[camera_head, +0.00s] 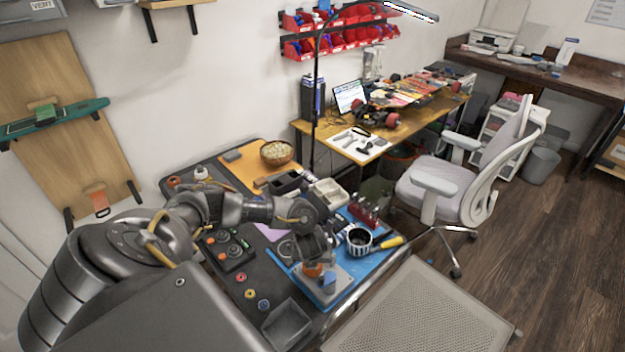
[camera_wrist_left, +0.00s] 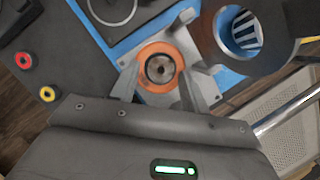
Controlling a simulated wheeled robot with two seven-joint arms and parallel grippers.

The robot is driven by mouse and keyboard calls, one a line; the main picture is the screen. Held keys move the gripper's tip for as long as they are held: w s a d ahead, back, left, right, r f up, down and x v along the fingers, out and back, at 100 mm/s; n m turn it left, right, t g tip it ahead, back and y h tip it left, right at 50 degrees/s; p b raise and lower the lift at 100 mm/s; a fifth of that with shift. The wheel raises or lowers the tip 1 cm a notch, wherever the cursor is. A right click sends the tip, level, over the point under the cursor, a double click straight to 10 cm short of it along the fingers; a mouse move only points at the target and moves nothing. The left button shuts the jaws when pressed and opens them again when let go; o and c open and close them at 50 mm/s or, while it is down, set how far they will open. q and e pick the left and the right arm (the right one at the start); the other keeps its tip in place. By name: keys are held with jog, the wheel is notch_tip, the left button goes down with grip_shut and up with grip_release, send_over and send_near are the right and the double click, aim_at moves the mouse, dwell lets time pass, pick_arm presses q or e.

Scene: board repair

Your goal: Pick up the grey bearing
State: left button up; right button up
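A grey bearing (camera_wrist_left: 160,68) with a dark centre shows in the left wrist view, inside an orange ring (camera_wrist_left: 144,54) on a light grey fixture (camera_wrist_left: 178,25). My left gripper (camera_wrist_left: 160,82) is over the fixture, with its fingers spread on either side of the orange ring. Whether the fingers touch anything is unclear. In the head view my left gripper (camera_head: 314,260) points down over the orange ring (camera_head: 313,271), and the bearing cannot be made out there. My right gripper is not in view.
A striped cup (camera_head: 359,241) stands close beside the fixture, with a yellow-handled tool (camera_head: 388,243) near it. Small red and yellow rings (camera_wrist_left: 46,93) lie on the dark mat, near a grey tray (camera_head: 287,324). A blue block (camera_head: 328,280) is near the gripper.

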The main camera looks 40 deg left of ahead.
pick_arm(q)
jog(key=shift+s, duration=0.1)
jog(key=c, duration=0.7)
jog(key=shift+r, duration=0.3)
jog(key=r, duration=0.1)
jog(key=r+p, duration=0.1)
jog(key=shift+w+r, duration=0.2)
jog(key=shift+r, duration=0.1)
jog(key=s+d+r+p, duration=0.1)
jog(key=s+d+r, duration=0.2)
jog(key=s+d+r+p, duration=0.2)
jog(key=s+r, duration=0.1)
jog(key=s, duration=0.1)
jog(key=s+d+r+p, duration=0.2)
jog(key=s+d+r, duration=0.1)
jog(key=s, duration=0.1)
jog(key=shift+d+r, duration=0.35)
